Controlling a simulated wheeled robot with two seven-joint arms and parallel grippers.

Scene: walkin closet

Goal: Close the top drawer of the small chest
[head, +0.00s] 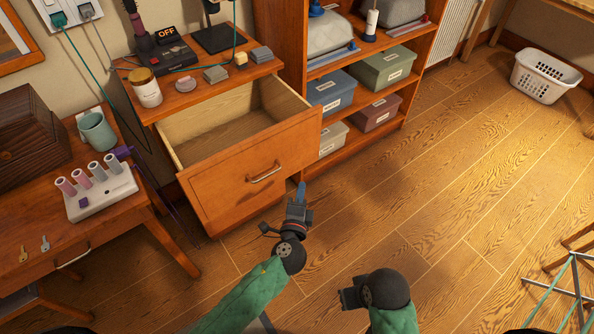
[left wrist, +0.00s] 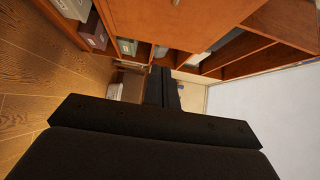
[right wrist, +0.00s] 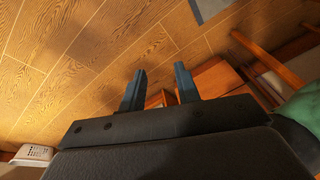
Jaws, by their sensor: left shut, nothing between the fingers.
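The small chest (head: 190,93) is wooden and stands against the wall. Its top drawer (head: 225,178) is pulled out, with its empty-looking pale inside showing and a metal handle (head: 265,173) on its front. My left gripper (head: 301,190) is shut and empty, just off the drawer front's lower right side; I cannot tell whether it touches. In the left wrist view its closed fingers (left wrist: 162,87) lie below a wooden front. My right gripper (head: 349,294) is low over the floor, away from the chest. In the right wrist view its fingers (right wrist: 158,88) are apart with nothing between them.
A jar (head: 146,88), a black device (head: 165,58) and small items stand on the chest. A desk (head: 120,208) with a mug and spools is at left. A shelf unit (head: 300,85) with boxes stands right of the chest.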

